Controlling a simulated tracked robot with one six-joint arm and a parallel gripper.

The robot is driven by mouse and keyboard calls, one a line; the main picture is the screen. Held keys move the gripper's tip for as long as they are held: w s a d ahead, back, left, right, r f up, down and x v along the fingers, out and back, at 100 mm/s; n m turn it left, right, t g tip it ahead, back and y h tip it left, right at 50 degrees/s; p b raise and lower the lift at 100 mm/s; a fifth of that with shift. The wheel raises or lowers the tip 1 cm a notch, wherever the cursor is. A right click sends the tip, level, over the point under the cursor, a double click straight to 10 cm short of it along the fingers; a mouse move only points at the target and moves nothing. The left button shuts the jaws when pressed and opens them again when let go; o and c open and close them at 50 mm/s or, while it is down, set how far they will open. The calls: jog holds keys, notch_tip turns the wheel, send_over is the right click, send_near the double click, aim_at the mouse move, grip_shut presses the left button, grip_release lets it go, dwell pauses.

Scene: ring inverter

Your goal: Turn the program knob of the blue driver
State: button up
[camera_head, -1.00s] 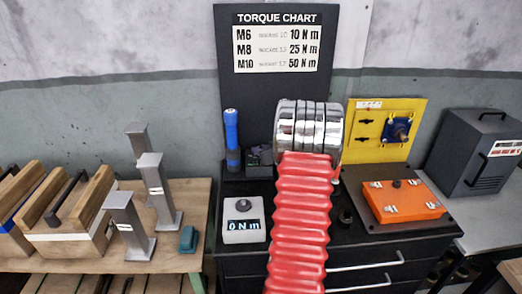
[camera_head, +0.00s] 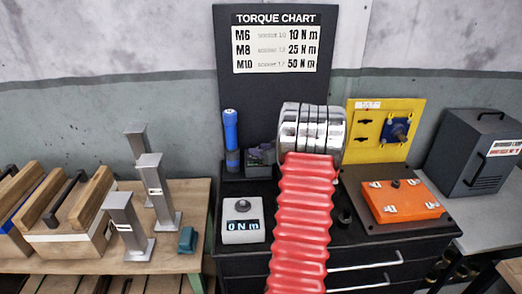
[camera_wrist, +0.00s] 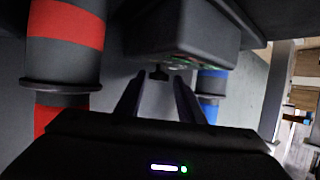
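The blue driver (camera_head: 231,140) stands upright at the back of the black bench in the head view, left of my arm. A blue-banded cylinder (camera_wrist: 212,85) shows right of my fingers in the wrist view. My gripper (camera_wrist: 159,80) is open, with its two dark fingers apart. A small dark knob (camera_wrist: 158,73) shows between and just beyond the fingertips, below a dark box (camera_wrist: 190,35) with small coloured marks. I cannot tell whether the fingers touch the knob. In the head view my red arm hides my gripper.
A red-banded cylinder (camera_wrist: 66,40) stands close on the left in the wrist view.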

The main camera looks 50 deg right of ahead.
jog(key=shift+o, duration=0.7)
jog(key=shift+s, duration=0.2)
jog(key=shift+s+r, duration=0.15)
jog(key=shift+s, duration=0.1)
jog(key=v, duration=1.3)
jog(key=shift+c, duration=0.3)
